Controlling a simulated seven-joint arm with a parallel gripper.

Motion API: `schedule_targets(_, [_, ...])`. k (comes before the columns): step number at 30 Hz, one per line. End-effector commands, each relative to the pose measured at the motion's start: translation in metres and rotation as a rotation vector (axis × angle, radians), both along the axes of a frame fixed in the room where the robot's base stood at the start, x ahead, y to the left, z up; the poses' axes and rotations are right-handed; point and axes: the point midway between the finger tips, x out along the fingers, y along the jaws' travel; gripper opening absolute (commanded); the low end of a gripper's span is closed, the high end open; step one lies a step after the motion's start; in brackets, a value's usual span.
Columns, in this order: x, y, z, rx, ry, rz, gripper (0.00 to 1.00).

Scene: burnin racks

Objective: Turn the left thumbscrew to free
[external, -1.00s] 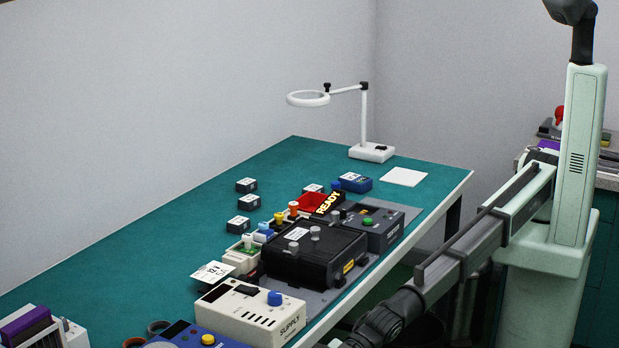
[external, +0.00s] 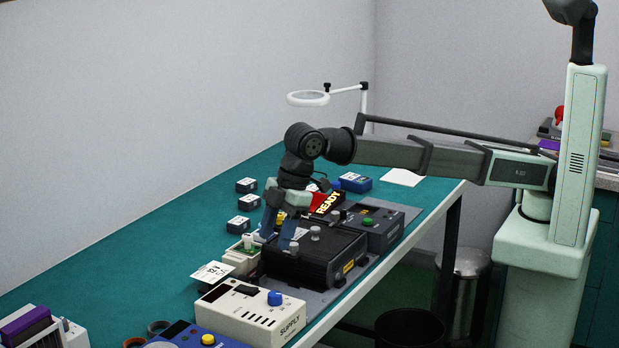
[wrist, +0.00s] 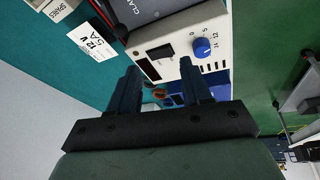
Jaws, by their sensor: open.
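A black box (external: 330,252) sits on a grey plate on the bench, with two grey thumbscrews on its top. One thumbscrew (external: 315,233) stands clear toward the back. The other thumbscrew (external: 294,247) is nearer the camera, close beside a finger of my gripper (external: 278,240). My gripper is open and points down over the left side of the box; I cannot tell whether it touches anything. In the wrist view my two fingers (wrist: 160,68) are apart with nothing held between them.
A beige supply box (external: 245,312) with a blue knob stands in front of the black box. A dark unit with a green button (external: 375,228) and a READY sign (external: 327,203) stand behind it. A white card (external: 212,272) lies at left. The bench's left side is mostly clear.

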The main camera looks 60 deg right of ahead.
Motion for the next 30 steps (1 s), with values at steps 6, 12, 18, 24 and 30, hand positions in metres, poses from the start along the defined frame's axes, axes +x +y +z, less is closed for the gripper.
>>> schedule_targets(6, [0.021,-0.072,0.047,-0.181,0.120,0.009,0.48])
schedule_targets(12, [0.025,-0.104,0.067,-0.259,0.180,0.021,0.48])
schedule_targets(18, [0.025,-0.109,0.057,-0.273,0.189,0.024,0.48])
schedule_targets(24, [0.024,-0.109,0.026,-0.272,0.189,0.024,0.48])
schedule_targets(30, [0.024,-0.109,-0.010,-0.272,0.188,0.023,0.48])
